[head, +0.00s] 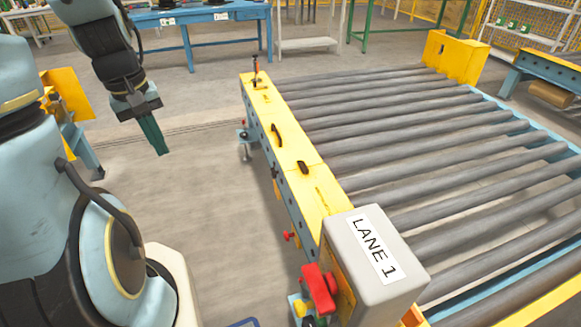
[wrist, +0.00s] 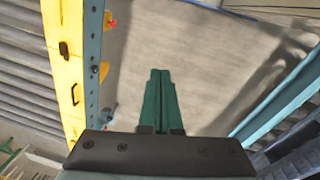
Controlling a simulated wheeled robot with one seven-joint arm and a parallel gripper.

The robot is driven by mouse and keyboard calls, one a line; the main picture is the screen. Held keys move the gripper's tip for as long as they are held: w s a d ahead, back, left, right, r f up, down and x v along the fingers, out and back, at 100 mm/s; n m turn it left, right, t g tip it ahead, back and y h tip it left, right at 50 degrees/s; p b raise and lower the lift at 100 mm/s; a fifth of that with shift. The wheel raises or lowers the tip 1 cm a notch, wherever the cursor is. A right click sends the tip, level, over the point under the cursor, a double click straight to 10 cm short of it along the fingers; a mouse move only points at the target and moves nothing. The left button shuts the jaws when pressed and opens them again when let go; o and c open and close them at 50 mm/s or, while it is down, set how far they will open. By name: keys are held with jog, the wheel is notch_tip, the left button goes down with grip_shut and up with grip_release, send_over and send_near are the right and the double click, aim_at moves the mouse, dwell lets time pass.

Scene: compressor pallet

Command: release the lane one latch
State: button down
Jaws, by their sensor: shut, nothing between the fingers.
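The lane one conveyor has a yellow side rail (head: 285,140) and a grey box marked LANE 1 (head: 375,262) at its near end. An upright lever with an orange-red part (head: 255,72) stands at the rail's far end. Two small black handles, one midway (head: 277,134) and one nearer (head: 303,167), sit on the rail top. A red knob (head: 319,288) is on the box's left side. Which of these is the latch I cannot tell. My gripper (head: 155,145), with green fingers, is shut and empty, left of the rail and apart from it. The fingers show centrally in the wrist view (wrist: 159,82).
Grey rollers (head: 420,140) fill the conveyor to the right of the rail. Smaller red knobs (head: 290,236) stick out from the rail's left side. A blue table (head: 200,18) stands at the back. Bare floor lies between my arm and the rail.

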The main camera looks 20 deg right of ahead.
jog(key=w+d+f+n+g+h+b, duration=0.1)
jog(key=w+d+f+n+h+b, duration=0.4)
jog(key=w+d+f, duration=0.5)
jog(key=w+d+f+n+h+b, duration=0.5)
jog(key=w+d+f+n, duration=0.5)
jog(key=d+f, duration=0.6)
notch_tip(320, 180, down, 3)
jog(key=shift+w+g+h, duration=0.4)
jog(key=shift+w+h, duration=0.1)
jog(key=shift+d, duration=0.1)
send_near(299, 165)
jog(key=f, duration=0.1)
jog(key=d+f, duration=0.1)
jog(key=f, duration=0.1)
jog(key=shift+d+f, duration=0.15)
jog(key=shift+f, duration=0.05)
jog(key=d+p, duration=0.1)
jog(key=d, duration=0.1)
jog(key=shift+s+d, duration=0.1)
jog(key=shift+d, duration=0.9)
